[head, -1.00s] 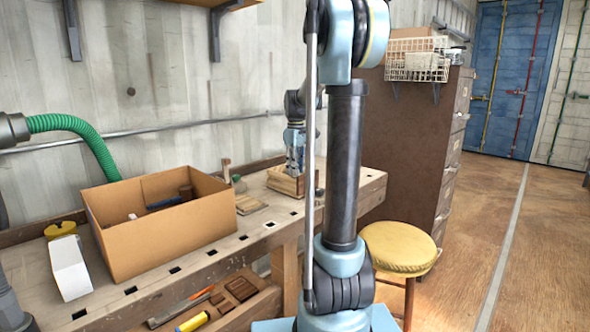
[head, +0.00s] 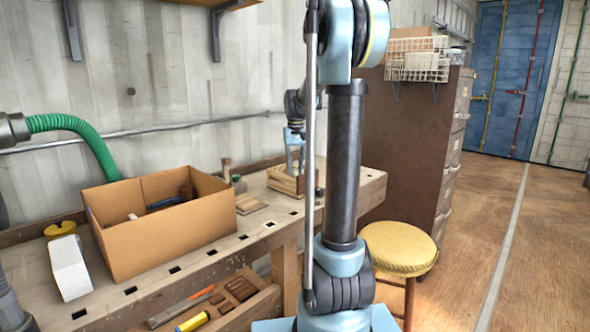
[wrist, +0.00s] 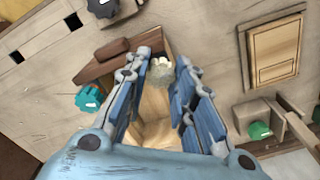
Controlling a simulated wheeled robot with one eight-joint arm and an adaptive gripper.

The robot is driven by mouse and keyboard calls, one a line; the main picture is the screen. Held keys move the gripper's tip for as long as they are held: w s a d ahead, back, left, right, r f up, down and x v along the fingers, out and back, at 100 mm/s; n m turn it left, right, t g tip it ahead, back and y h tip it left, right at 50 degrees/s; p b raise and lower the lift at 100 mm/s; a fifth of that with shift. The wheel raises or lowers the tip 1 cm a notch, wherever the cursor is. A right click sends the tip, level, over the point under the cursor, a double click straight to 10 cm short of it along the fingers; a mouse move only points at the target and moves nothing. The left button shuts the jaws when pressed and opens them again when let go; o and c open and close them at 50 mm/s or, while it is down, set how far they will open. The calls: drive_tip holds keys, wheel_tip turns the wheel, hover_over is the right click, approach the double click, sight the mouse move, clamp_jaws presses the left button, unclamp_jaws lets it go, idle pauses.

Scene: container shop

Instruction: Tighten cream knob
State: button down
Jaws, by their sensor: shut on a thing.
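The cream knob (wrist: 160,74) shows in the wrist view, pale and ridged, at the far end of an open-topped wooden box (wrist: 152,132). My gripper (wrist: 163,62) has its blue fingers on either side of the knob and is shut on it. In the head view my gripper (head: 295,158) is small and points down at the wooden box (head: 284,182) on the bench. The knob cannot be made out there.
A teal knob (wrist: 89,97), a dark knob (wrist: 103,7) and a green knob (wrist: 260,130) lie around the box. A framed wooden panel (wrist: 273,55) is at right. A cardboard box (head: 170,238) stands on the bench (head: 262,232); a yellow stool (head: 399,247) is beside it.

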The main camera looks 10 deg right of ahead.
sight(295, 169)
drive_tip(key=m, duration=0.5)
drive_tip(key=shift+m, duration=0.4)
idle(0.3)
drive_tip(key=c, duration=1.3)
unclamp_jaws()
wheel_tip(295, 169, up, 12)
